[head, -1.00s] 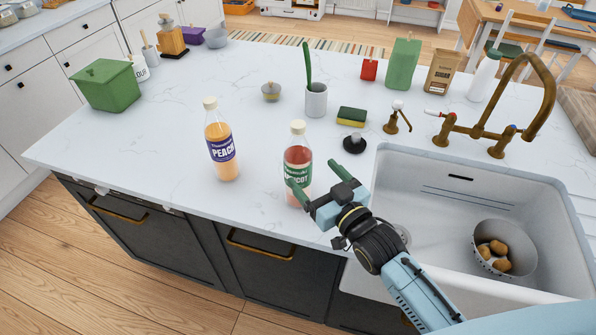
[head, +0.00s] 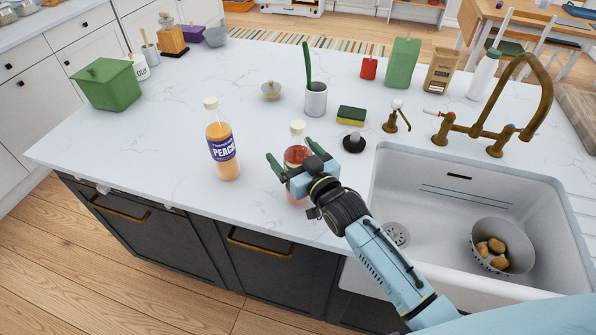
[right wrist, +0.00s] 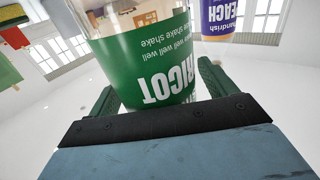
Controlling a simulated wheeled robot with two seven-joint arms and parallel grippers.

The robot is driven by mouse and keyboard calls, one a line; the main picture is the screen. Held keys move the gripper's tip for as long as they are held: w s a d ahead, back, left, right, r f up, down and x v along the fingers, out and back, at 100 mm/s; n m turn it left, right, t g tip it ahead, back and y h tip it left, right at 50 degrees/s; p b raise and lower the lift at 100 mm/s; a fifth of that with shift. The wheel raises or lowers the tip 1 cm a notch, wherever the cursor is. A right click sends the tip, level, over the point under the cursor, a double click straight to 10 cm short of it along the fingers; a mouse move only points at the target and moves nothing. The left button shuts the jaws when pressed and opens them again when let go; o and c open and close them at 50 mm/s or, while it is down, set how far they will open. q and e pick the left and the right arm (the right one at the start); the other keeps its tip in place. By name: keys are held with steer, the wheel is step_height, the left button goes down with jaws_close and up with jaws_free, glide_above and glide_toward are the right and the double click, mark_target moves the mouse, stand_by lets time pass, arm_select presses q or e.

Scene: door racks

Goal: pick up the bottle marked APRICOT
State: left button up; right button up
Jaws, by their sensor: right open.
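The apricot bottle (head: 296,155) stands upright on the counter, with a white cap and reddish contents. My right gripper covers much of it in the head view. In the right wrist view its green label (right wrist: 150,65) shows upside down, with "RICOT" readable. My right gripper (head: 291,165) is open, with its green fingers on either side of the bottle. In the right wrist view the fingers (right wrist: 158,85) flank the label; whether they touch it I cannot tell. The peach bottle (head: 222,150), with a purple label, stands to the left and also shows in the right wrist view (right wrist: 232,18).
The sink (head: 450,180) is to the right, with a colander (head: 503,245) of potatoes in it. A grey cup (head: 316,100), a sponge (head: 351,115) and a black stopper (head: 354,143) stand behind the bottle. The counter's left front is clear.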

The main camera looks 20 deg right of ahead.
steer(key=c, duration=1.4)
steer(key=shift+r, duration=0.1)
steer(key=shift+c, duration=0.3)
